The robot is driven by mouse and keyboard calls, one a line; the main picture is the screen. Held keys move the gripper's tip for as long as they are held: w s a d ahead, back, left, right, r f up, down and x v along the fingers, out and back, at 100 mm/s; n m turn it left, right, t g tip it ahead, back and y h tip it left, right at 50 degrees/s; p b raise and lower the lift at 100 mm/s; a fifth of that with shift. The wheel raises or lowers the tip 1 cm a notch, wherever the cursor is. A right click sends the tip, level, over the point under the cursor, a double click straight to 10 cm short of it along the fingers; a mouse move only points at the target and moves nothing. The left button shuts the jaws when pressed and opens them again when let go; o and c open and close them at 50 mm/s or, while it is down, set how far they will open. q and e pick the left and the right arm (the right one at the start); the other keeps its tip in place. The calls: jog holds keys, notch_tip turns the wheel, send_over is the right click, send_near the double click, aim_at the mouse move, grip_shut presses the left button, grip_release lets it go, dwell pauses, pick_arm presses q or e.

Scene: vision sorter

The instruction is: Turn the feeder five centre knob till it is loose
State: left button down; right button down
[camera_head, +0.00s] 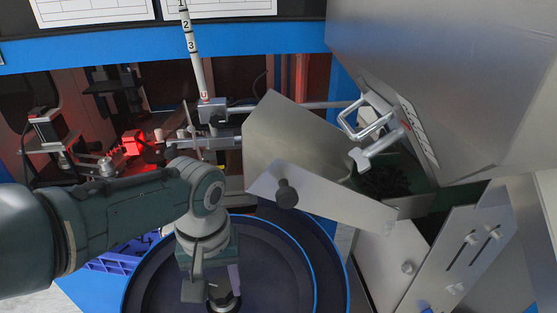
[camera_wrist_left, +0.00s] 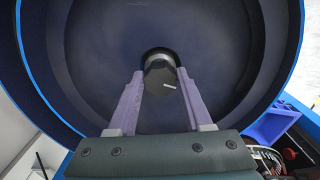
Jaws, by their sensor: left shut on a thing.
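The feeder bowl (camera_head: 285,270) is a dark round bowl with a blue rim at the bottom of the head view. It fills most of the left wrist view (camera_wrist_left: 105,60). Its centre knob (camera_wrist_left: 160,82) is dark and faceted, with a small light mark, on a silver round base. My left gripper (camera_wrist_left: 160,74) reaches down into the bowl, with one pale purple finger on each side of the knob, shut on it. In the head view, the left gripper (camera_head: 226,284) is partly hidden by its own wrist, and the knob shows only in part below it. My right gripper is not in view.
A metal chute (camera_head: 300,150) with a black knob (camera_head: 286,193) hangs over the bowl's back right. A large grey hopper (camera_head: 450,80) stands at upper right. A marked rod (camera_head: 192,55) rises behind the bowl. A blue-purple bin (camera_head: 115,262) is left of the bowl.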

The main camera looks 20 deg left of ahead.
aim_at(221, 289)
pick_arm(q)
jog(key=shift+n, duration=0.9)
jog(key=shift+c, duration=1.6)
grip_release()
notch_tip(221, 289, up, 9)
jog(key=p, duration=0.4)
jog(key=shift+r, duration=0.45)
